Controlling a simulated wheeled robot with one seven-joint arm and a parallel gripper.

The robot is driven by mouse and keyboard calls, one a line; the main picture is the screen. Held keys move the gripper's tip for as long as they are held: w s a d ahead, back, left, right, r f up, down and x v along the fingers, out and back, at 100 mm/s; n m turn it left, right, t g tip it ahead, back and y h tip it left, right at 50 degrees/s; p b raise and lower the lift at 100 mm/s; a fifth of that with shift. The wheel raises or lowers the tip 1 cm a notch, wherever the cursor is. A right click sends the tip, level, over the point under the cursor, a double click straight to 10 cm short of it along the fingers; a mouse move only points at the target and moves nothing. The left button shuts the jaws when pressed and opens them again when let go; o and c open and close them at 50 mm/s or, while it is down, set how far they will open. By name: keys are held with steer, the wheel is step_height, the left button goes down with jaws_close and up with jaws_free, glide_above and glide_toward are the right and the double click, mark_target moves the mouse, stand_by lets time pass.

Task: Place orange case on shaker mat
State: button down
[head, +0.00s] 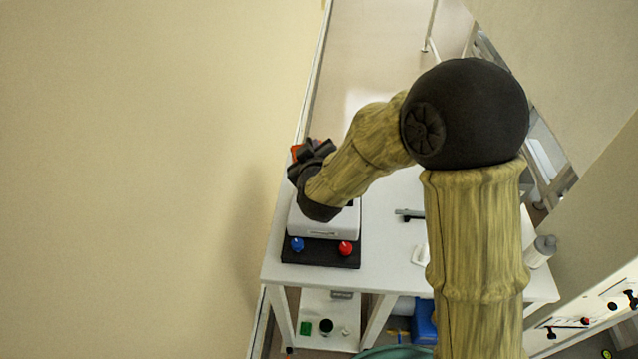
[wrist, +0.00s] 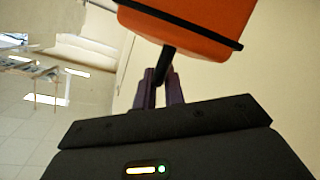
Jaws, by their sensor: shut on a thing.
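My gripper (wrist: 160,84) is shut on the black handle of the orange case (wrist: 190,22), which fills the top of the wrist view. In the head view a small part of the orange case (head: 297,151) shows beyond my dark gripper (head: 314,157), held above the far left of the table. A white box-shaped device (head: 325,229), apparently the shaker, stands on the table below my wrist. A dark patch (head: 349,203) at its top edge may be the shaker mat; my arm hides most of its top.
A dark slab (head: 318,261) with a blue knob (head: 297,244) and a red knob (head: 345,248) lies at the device's front. A wall rises close to the left of the table (head: 385,240). A grey-capped bottle (head: 541,250) stands at the right.

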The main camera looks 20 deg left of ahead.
steer(key=f, duration=0.4)
steer(key=shift+w+d+p, duration=0.1)
steer(key=shift+w+p, duration=0.1)
steer(key=shift+p, duration=0.2)
steer(key=shift+f, duration=0.5)
steer(key=shift+f+p, duration=0.55)
steer(key=shift+f, duration=1.5)
steer(key=shift+f, duration=0.2)
steer(key=c, duration=1.5)
jaws_free()
steer(key=shift+s+r, duration=0.1)
steer(key=shift+r, duration=0.05)
